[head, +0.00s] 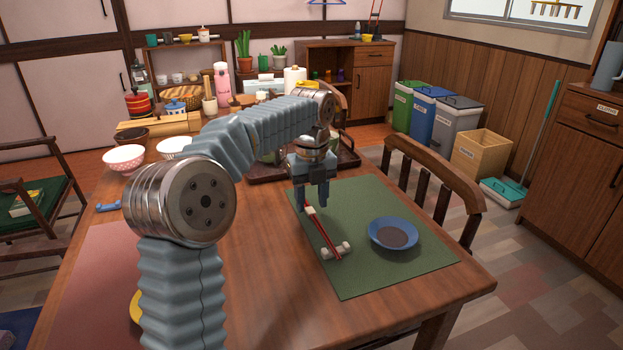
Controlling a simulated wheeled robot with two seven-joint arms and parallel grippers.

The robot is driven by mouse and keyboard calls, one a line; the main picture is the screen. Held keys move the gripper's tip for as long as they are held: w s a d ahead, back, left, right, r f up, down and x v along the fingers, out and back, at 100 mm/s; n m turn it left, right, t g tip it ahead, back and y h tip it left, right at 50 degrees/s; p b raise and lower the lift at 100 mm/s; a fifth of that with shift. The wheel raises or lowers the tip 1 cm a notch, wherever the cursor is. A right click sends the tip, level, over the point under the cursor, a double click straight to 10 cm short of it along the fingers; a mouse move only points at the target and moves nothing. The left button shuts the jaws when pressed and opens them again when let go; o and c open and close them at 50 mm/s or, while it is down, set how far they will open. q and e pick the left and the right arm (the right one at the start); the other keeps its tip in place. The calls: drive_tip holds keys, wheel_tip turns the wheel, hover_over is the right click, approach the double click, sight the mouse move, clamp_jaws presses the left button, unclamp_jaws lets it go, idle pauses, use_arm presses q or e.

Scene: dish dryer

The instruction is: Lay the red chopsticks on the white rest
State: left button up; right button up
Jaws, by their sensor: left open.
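The red chopsticks (325,232) lie on the green placemat (362,278), running from under my left gripper toward the front. Their front end meets the white rest (337,250); they appear to lie across it. My left gripper (315,206) is pointing down over the far, pale end of the chopsticks, with its jaws apart. Whether its fingertips touch the chopsticks I cannot tell. My right gripper does not show.
A blue bowl (394,233) sits on the placemat to the right of the rest. A dark tray (262,172) stands behind my left gripper. A pink polka-dot bowl (124,158) is at the table's back left. The front middle of the wooden table (275,305) is clear. A chair (436,180) stands at the right edge.

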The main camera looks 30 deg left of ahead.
use_arm(q)
wheel_tip(320, 180, up, 12)
drive_tip(key=p, duration=0.3)
drive_tip(key=shift+r+p, duration=0.2)
drive_tip(key=shift+p, duration=0.1)
